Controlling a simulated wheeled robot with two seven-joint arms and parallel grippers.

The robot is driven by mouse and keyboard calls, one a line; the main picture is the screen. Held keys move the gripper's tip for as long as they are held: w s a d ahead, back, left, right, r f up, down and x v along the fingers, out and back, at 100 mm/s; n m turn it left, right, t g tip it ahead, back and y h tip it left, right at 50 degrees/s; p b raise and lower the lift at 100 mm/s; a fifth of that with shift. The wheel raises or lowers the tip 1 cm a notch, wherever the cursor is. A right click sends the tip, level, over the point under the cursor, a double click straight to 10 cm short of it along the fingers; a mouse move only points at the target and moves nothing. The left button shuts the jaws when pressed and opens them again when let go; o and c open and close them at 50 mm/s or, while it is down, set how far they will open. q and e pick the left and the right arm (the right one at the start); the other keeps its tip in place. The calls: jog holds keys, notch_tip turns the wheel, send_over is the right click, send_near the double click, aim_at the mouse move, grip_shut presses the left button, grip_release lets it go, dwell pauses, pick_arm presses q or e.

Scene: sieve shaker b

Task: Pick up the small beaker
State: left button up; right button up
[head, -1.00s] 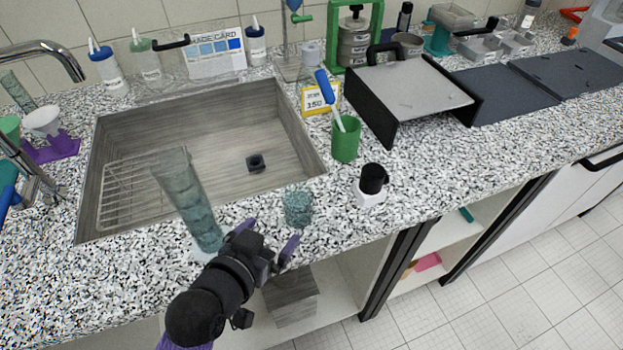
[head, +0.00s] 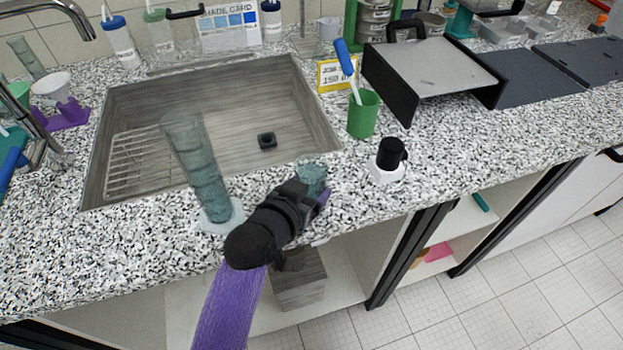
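The small beaker (head: 312,175) is a teal, see-through cup on the speckled counter, just in front of the sink's front right corner. My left gripper (head: 314,194) is at the beaker, with its purple fingertips low beside it. The gripper and wrist hide the beaker's lower part and most of the fingers. I cannot tell whether the fingers touch it or have closed. My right gripper is not in the head view.
A tall teal cylinder (head: 197,165) stands left of my wrist. A white-and-black bottle (head: 388,163) stands close on the right. A green cup (head: 363,114) with a blue-handled brush stands behind. The sink (head: 230,110) lies behind the beaker.

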pick_arm(q)
jog(key=c, duration=0.5)
jog(key=shift+o, duration=0.2)
jog(key=shift+r, duration=0.15)
